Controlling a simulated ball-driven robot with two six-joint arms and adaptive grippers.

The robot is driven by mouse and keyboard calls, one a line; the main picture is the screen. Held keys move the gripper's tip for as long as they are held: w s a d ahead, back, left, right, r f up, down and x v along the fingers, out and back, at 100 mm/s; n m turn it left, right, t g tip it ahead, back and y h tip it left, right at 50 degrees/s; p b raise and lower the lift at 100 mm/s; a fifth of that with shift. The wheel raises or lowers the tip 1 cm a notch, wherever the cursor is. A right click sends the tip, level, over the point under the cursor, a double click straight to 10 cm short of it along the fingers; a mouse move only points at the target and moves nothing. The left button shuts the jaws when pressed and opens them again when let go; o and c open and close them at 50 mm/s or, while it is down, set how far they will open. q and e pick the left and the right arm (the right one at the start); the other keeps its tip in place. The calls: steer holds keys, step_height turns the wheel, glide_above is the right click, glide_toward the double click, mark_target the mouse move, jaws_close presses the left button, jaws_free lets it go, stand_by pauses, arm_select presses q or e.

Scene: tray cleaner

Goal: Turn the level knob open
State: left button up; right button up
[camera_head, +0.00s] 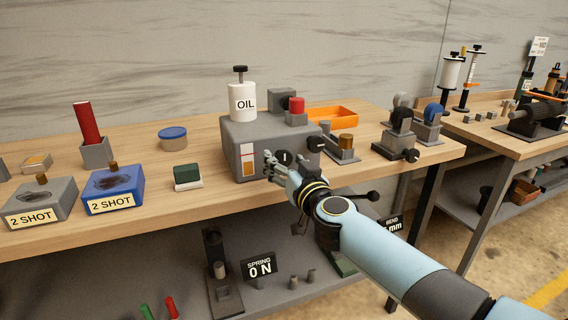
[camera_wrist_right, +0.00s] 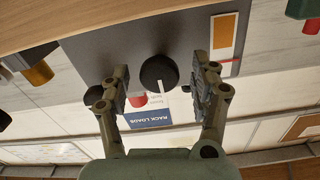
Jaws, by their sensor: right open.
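A grey box (camera_head: 236,133) stands on the bench, with a white OIL bottle (camera_head: 243,102) on top. Its front carries a level gauge (camera_head: 248,160) with white and orange parts, which also shows in the wrist view (camera_wrist_right: 222,38). A round black knob (camera_head: 285,158) is on the same face. My right gripper (camera_head: 273,168) is at that face. In the wrist view the knob (camera_wrist_right: 158,73) lies between the open fingers (camera_wrist_right: 160,92), with a gap visible on both sides. A second black knob (camera_head: 315,144) sits further right on the box. My left gripper is not in view.
A red-topped fitting (camera_head: 296,112) is on the box. A green-topped block (camera_head: 187,176) stands left of it, and blue (camera_head: 113,190) and grey (camera_head: 40,203) 2 SHOT blocks further left. A black ball-ended lever (camera_head: 365,197) shows beside my right arm. An orange tray (camera_head: 332,117) is behind.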

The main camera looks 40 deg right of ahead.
steer(key=shift+w+d, duration=0.15)
steer(key=shift+w, duration=0.35)
steer(key=shift+c, duration=0.4)
steer(key=c, duration=1.1)
